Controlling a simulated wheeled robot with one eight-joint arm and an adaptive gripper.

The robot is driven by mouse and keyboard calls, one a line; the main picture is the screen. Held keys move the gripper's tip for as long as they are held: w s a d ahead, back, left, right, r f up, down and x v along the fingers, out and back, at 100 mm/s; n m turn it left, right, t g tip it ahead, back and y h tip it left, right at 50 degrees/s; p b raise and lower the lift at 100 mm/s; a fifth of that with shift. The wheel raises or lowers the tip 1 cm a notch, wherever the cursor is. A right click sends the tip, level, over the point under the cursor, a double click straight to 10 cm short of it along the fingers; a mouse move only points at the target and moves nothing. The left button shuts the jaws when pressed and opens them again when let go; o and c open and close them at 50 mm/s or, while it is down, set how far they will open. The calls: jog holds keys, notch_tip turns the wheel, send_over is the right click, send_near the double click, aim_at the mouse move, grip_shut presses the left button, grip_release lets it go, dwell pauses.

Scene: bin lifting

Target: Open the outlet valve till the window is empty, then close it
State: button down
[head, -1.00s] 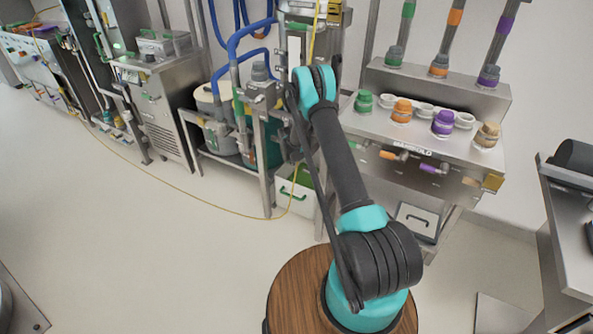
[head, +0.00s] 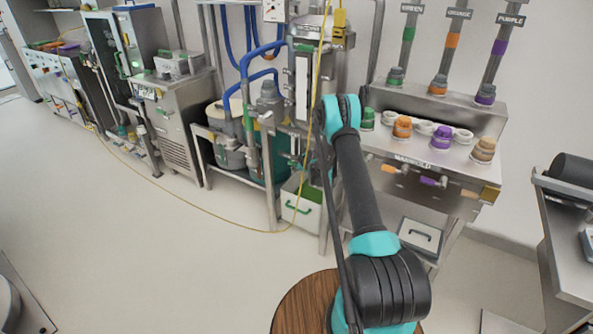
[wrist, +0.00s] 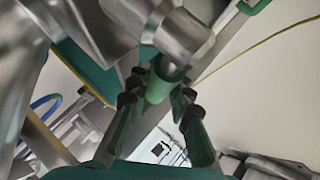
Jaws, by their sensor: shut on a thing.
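In the wrist view, a green valve handle (wrist: 161,82) sits below a metal pipe fitting. My gripper (wrist: 160,104) has its dark-tipped green fingers on both sides of this handle and is shut on it. In the head view my arm hides the gripper and the valve. A tall steel vessel (head: 310,52) stands behind my arm with a narrow pale upright strip (head: 302,90) that looks like the window. Its fill level is too small to tell.
A white bin (head: 300,213) with a green handle stands on the floor below the vessel. A manifold bench (head: 425,168) with coloured caps is to the right. A yellow cable (head: 200,219) crosses the floor. Open floor lies at the left.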

dwell(0.4)
jog(key=c, duration=1.3)
grip_release()
jog(key=shift+r, duration=0.1)
jog(key=shift+c, duration=0.2)
jog(key=shift+s, duration=0.1)
